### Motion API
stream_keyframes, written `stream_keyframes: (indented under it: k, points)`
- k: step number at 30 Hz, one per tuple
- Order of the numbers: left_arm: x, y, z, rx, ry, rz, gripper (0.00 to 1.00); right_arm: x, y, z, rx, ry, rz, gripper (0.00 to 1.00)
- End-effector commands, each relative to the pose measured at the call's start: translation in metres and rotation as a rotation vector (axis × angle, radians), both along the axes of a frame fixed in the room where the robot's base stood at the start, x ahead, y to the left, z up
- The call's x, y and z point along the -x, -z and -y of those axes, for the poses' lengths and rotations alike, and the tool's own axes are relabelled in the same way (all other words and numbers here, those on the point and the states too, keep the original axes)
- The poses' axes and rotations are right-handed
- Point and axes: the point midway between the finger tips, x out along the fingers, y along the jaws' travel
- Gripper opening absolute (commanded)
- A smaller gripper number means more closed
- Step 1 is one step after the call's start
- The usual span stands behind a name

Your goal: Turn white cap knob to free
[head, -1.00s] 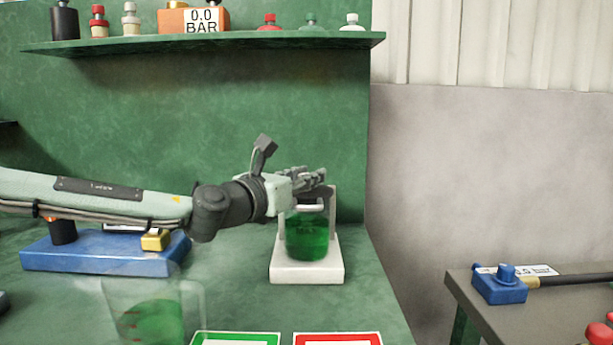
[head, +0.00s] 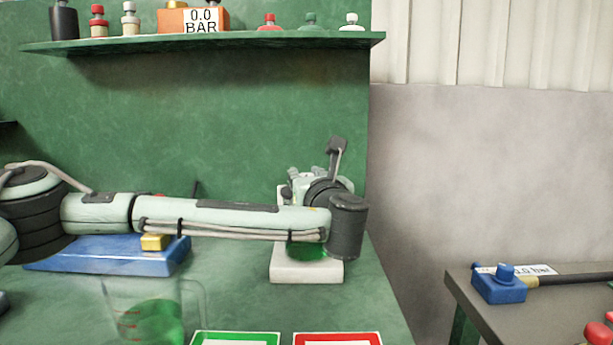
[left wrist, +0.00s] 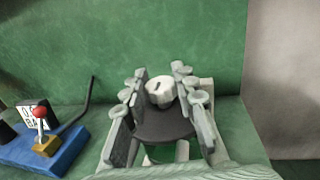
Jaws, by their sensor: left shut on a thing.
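The white cap knob (left wrist: 160,93) sits on a dark round lid (left wrist: 163,125) in the left wrist view, between the two fingers of my left gripper (left wrist: 161,78). The left gripper is shut on the knob. In the head view my left gripper (head: 292,187) is above the vessel of green liquid (head: 303,251), seen past my arm. My forearm hides the knob, the lid and most of the vessel there. The vessel stands on a white base (head: 306,274). My right gripper is not in view.
A blue base (head: 105,256) with a yellow block (head: 154,242) is left of the vessel. A clear beaker of green liquid (head: 155,318) stands in front. Green (head: 236,338) and red (head: 338,338) bordered cards lie at the front edge. A shelf (head: 210,43) runs above.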

Motion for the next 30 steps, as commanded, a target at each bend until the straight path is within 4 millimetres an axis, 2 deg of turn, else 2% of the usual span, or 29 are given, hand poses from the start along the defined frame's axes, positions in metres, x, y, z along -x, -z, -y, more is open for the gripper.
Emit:
stream_keyframes:
  k: [19, 20, 21, 24, 30]
  points:
    - [-0.0012, -0.0030, -0.0011, 0.002, -0.051, 0.007, 0.00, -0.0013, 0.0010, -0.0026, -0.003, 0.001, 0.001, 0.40]
    - [-0.0012, -0.0030, -0.0011, 0.002, -0.051, 0.007, 0.31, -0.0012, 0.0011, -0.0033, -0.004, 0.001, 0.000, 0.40]
    - [-0.0012, -0.0029, -0.0011, 0.002, -0.051, 0.007, 0.36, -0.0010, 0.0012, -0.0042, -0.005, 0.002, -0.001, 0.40]
    - [-0.0011, -0.0024, -0.0009, 0.002, -0.050, 0.006, 0.48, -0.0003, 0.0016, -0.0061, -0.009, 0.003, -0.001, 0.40]
    - [-0.0007, -0.0016, -0.0005, 0.001, -0.049, 0.004, 0.49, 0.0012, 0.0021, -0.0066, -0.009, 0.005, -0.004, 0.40]
